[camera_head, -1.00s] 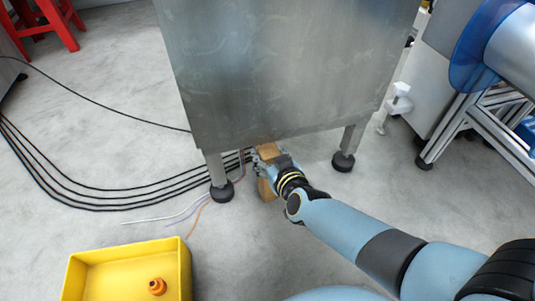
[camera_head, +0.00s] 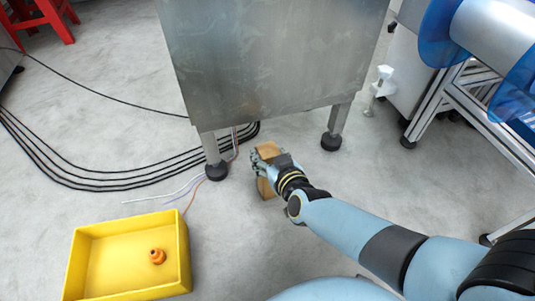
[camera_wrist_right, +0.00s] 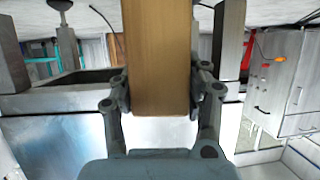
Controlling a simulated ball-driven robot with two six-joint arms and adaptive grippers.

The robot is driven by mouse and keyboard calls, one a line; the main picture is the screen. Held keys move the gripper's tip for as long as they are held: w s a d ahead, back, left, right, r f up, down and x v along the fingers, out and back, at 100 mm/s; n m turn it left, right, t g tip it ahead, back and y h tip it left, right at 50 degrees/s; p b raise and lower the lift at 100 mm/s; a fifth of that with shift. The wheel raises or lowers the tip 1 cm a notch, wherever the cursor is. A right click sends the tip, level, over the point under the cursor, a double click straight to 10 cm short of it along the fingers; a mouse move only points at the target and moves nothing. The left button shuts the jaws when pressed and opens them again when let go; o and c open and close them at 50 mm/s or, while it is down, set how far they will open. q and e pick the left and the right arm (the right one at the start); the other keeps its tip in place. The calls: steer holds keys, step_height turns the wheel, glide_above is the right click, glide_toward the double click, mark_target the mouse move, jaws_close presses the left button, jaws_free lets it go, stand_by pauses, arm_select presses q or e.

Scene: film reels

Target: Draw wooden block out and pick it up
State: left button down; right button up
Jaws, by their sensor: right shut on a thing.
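The wooden block (camera_head: 268,189) is a light brown bar just in front of the metal cabinet, low near the floor. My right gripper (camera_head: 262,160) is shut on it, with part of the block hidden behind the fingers. In the right wrist view the block (camera_wrist_right: 157,60) stands between the two fingers (camera_wrist_right: 160,88), which touch its sides. Whether the block touches the floor is unclear. My left gripper is not in view.
The metal cabinet (camera_head: 270,60) stands on legs with black feet (camera_head: 217,171) close by. Cables (camera_head: 90,180) run along the floor at left. A yellow bin (camera_head: 183,250) with an orange part (camera_head: 157,256) sits at lower left. A metal frame (camera_head: 450,95) stands at right.

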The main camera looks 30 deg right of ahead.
steer(key=o, duration=1.5)
steer(key=v, duration=1.2)
